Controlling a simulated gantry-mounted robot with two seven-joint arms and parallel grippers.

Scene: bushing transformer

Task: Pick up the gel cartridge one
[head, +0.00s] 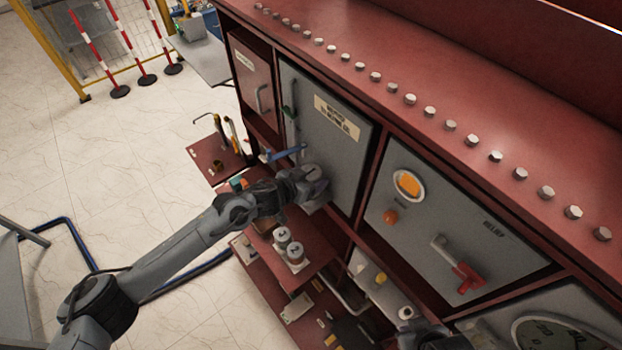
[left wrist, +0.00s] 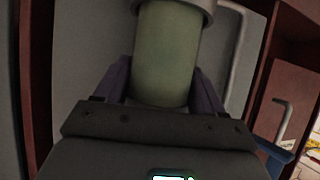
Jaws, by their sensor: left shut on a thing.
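The gel cartridge in my left gripper (head: 308,188) is a pale green cylinder with a grey end cap, clear in the left wrist view (left wrist: 166,50). The purple-grey fingers stand on either side of it and are shut on it. In the head view the gripper is in front of the grey cabinet door and hides most of the cartridge; its number cannot be read. Two more cartridges with grey numbered caps, a farther one (head: 282,236) and a nearer one (head: 295,253), stand upright on the red shelf. A dark shape at the bottom right may be my right arm, but its fingers cannot be made out.
A red shelf (head: 318,252) juts out below. A small red platform (head: 215,160) with hooked tools is to the left. The tiled floor (head: 130,185) is open.

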